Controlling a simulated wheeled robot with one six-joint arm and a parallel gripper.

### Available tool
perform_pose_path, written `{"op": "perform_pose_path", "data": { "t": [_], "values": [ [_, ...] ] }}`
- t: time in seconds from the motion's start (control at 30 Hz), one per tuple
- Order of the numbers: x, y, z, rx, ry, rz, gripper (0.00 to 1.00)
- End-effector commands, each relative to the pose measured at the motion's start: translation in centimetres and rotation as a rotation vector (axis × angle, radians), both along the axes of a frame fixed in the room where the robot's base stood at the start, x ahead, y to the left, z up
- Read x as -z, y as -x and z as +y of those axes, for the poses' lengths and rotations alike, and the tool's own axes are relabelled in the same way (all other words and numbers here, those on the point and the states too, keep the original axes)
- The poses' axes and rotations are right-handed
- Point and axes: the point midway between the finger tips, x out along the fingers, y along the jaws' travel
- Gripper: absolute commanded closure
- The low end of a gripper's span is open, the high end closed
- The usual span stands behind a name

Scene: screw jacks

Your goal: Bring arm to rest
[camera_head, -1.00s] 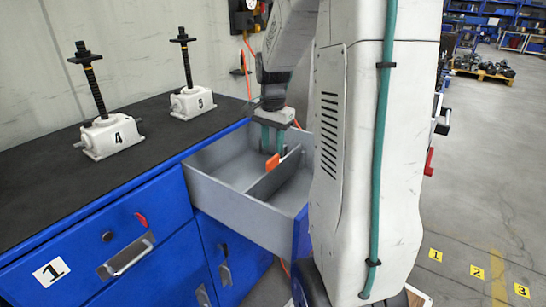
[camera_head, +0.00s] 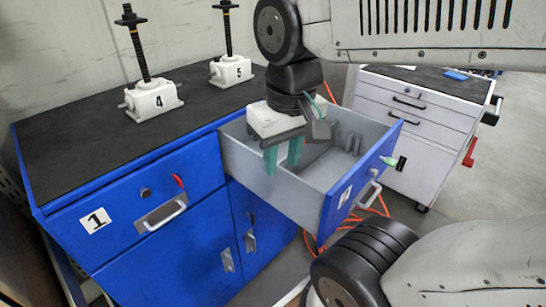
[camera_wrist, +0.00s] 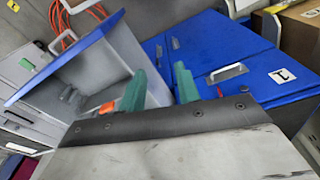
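My gripper (camera_head: 283,160) is at the left wall of the open grey drawer (camera_head: 285,196), with its two green fingers pointing down. The fingers stand apart with nothing between them. In the wrist view my gripper (camera_wrist: 160,80) also shows an empty gap. My arm is folded, with links across the top right and bottom right of the head view. An orange object (camera_wrist: 107,107) shows in the wrist view beside the left finger, at the drawer; its shape is mostly hidden.
Screw jacks 4 (camera_head: 152,100) and 5 (camera_head: 231,70) stand upright on the black top of the blue cabinet (camera_head: 110,215). The drawer's blue front (camera_head: 362,180) sticks out to the right. A white drawer cabinet (camera_head: 425,130) stands behind it. Orange cables (camera_head: 375,210) lie on the floor.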

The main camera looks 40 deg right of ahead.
Motion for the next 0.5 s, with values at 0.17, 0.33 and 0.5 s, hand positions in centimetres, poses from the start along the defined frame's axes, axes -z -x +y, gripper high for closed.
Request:
{"op": "perform_pose_path", "data": {
  "t": [0.17, 0.33, 0.5],
  "values": [
    [0.5, 1.8, 0.8, -0.107, 0.007, -0.009, 0.68],
    [0.6, 1.9, 0.9, -0.113, 0.008, -0.009, 0.68],
    [0.5, 1.9, 0.8, -0.111, 0.008, -0.009, 0.68]
  ]
}}
